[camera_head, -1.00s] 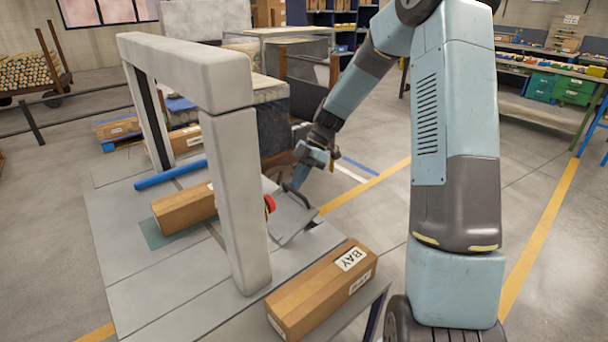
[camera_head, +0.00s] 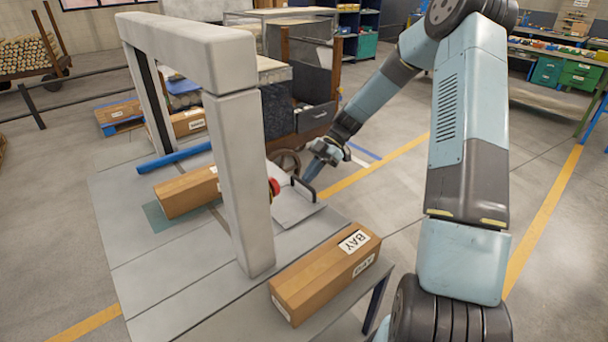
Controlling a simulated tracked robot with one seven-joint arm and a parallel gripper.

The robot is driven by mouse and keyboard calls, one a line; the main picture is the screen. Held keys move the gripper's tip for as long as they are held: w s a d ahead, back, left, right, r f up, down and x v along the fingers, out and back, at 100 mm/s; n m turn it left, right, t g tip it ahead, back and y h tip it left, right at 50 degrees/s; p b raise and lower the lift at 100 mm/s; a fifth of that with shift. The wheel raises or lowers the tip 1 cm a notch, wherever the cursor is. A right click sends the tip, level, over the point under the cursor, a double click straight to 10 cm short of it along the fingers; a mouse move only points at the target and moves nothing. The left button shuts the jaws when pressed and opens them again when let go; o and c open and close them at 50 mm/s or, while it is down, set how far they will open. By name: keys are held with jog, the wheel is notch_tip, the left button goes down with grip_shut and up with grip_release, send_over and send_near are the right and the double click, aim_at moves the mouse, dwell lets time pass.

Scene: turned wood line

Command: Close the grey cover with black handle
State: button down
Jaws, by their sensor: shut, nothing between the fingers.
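The grey cover (camera_head: 297,208) sits at the right edge of the grey bench top, beside the near post of the arch. It looks nearly flat, but I cannot tell whether it is fully down. Its black handle (camera_head: 304,190) is a bent bar standing up from the cover's right side. My gripper (camera_head: 311,178) is shut and empty, reaching down from the upper right just behind the handle. I cannot tell whether the fingertips touch the handle or the cover.
A light grey arch (camera_head: 240,180) stands on the bench (camera_head: 150,270), close left of the cover. A red button (camera_head: 273,187) is on its post. One cardboard box (camera_head: 325,275) lies in front of the cover, another (camera_head: 185,193) under the arch. A dark cart (camera_head: 303,100) stands behind.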

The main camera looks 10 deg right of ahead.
dwell(0.3)
jog(key=shift+r, duration=0.1)
jog(key=shift+w+r, duration=0.1)
jog(key=shift+r, duration=0.2)
jog(key=a+r+v, duration=0.1)
jog(key=v, duration=1.1)
jog(key=s+a+r+m+t+h, duration=0.2)
jog(key=s+r+m+t+h, duration=0.35)
jog(key=s+r+m, duration=0.9)
jog(key=s+d+r+m+t+h, duration=0.1)
jog(key=s+m, duration=0.3)
jog(key=s, duration=0.6)
jog(key=s+d+r+m+t+h, duration=0.2)
jog(key=s+r+m+t, duration=0.1)
jog(key=s, duration=0.7)
jog(key=shift+s+m+t, duration=0.35)
jog(key=shift+m+t, duration=0.2)
jog(key=shift+m, duration=0.7)
